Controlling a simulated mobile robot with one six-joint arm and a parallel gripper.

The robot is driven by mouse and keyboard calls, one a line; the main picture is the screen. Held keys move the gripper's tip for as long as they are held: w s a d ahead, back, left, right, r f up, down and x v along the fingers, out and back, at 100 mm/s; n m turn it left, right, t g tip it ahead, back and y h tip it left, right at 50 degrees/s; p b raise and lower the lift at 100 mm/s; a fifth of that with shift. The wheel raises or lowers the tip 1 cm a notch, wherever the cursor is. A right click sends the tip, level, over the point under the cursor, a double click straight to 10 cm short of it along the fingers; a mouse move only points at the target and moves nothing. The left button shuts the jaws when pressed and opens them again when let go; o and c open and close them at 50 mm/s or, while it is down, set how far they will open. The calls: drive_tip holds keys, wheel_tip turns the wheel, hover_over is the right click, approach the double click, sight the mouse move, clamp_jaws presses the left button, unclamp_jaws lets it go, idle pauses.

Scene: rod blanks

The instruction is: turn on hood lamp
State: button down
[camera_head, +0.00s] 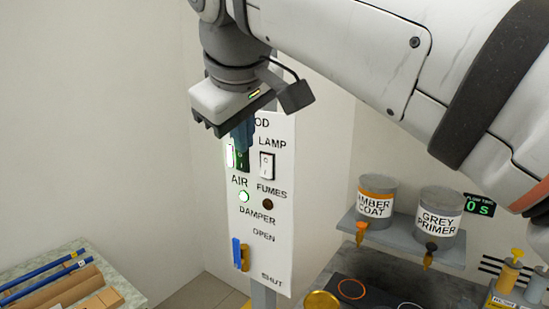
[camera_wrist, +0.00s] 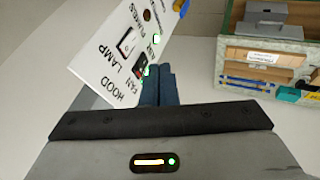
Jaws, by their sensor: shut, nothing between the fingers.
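The hood panel (camera_head: 280,225) is a white upright board with printed labels. The LAMP switch (camera_head: 266,166) is a white rocker in a dark frame at its upper right, with no glow beside it; it also shows in the wrist view (camera_wrist: 128,42). Left of it is the fan switch (camera_head: 242,158), dark and green-lit, with a bright green light (camera_head: 230,156) beside it. My gripper (camera_head: 242,142) is shut and empty, its blue fingers at the fan switch, left of the lamp switch. They hide part of the HOOD and FAN lettering. I cannot tell whether they touch.
Below are a white-green AIR light (camera_head: 243,197), a dark FUMES light (camera_head: 267,204) and a blue damper lever (camera_head: 236,251). A shelf with an amber coat pot (camera_head: 376,205) and a grey primer pot (camera_head: 433,218) is at right. A bench with rods (camera_head: 50,275) is at lower left.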

sight(261, 169)
drive_tip(key=shift+w+d+f+p, duration=0.2)
drive_tip(key=shift+w+f+p, duration=0.15)
drive_tip(key=shift+w+f, duration=1.15)
drive_tip(key=shift+w+d+f+p, duration=0.2)
drive_tip(key=shift+w+f+p, duration=0.1)
drive_tip(key=shift+w+f, duration=1.2)
drive_tip(key=shift+w+d+f+p, duration=0.2)
drive_tip(key=shift+w+f+p, duration=0.15)
drive_tip(key=shift+w+f, duration=1.15)
drive_tip(key=shift+r, duration=0.1)
